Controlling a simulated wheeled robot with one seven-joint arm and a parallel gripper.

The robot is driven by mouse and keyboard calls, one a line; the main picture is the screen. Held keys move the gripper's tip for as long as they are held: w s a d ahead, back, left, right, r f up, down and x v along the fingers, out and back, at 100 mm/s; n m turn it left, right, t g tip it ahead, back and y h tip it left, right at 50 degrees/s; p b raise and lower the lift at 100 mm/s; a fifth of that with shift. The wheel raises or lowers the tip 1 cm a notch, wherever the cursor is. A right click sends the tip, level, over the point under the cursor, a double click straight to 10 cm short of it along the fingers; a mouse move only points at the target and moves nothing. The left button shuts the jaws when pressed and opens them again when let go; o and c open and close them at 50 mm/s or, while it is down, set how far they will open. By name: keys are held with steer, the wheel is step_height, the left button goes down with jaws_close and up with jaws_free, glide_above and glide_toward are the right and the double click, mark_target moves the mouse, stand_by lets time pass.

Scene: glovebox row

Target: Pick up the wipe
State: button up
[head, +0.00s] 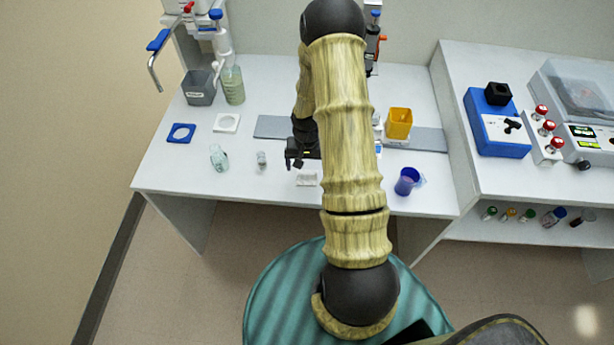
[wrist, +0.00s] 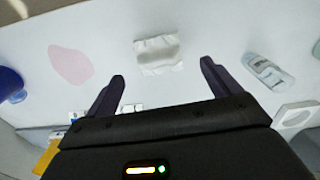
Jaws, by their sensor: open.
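The wipe (head: 306,180) is a small white crumpled piece on the white bench top, near the bench's front edge. In the wrist view the wipe (wrist: 158,54) lies at the upper middle, fully visible. My gripper (head: 302,163) is over the bench, just behind the wipe in the head view. In the wrist view my gripper (wrist: 163,72) is open, with its two dark fingers apart and the wipe showing between and beyond the tips. Nothing is held. The head view partly hides the gripper behind my arm.
A yellow container (head: 399,122) is behind right. A pink patch (wrist: 70,65) shows in the wrist view. The bench immediately around the wipe is clear.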

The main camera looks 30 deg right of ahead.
mark_target(307, 173)
steer(key=shift+f+p, duration=0.55)
steer(key=shift+f, duration=1.85)
steer(key=shift+d, duration=0.1)
steer(key=shift+c, duration=0.2)
steer(key=c, duration=1)
